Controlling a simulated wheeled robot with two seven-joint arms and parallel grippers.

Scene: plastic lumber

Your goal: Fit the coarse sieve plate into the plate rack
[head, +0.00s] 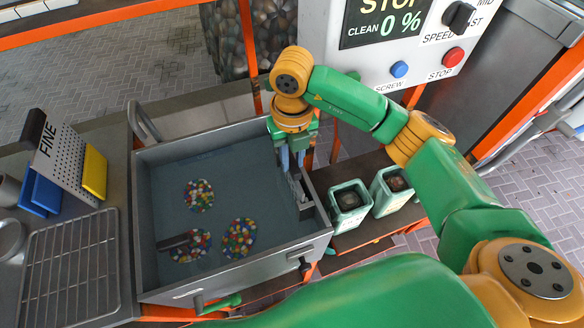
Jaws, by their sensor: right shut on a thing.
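My right gripper (291,160) points down at the right inner wall of a grey metal box (139,215). It is shut on a small grey part (297,186), mostly hidden by the fingers; I cannot tell whether this belongs to the coarse sieve plate. The box has a flat blue-grey floor with three round patches of coloured pellets (240,237). A perforated plate marked FINE (62,150) stands tilted on the left bench. I cannot make out a plate marked coarse, nor clearly identify the plate rack. My left gripper is out of view.
A wire grid (70,265) lies on the bench. Two pale green bins (349,205) stand right of the box. A control panel (400,40) rises behind my right arm.

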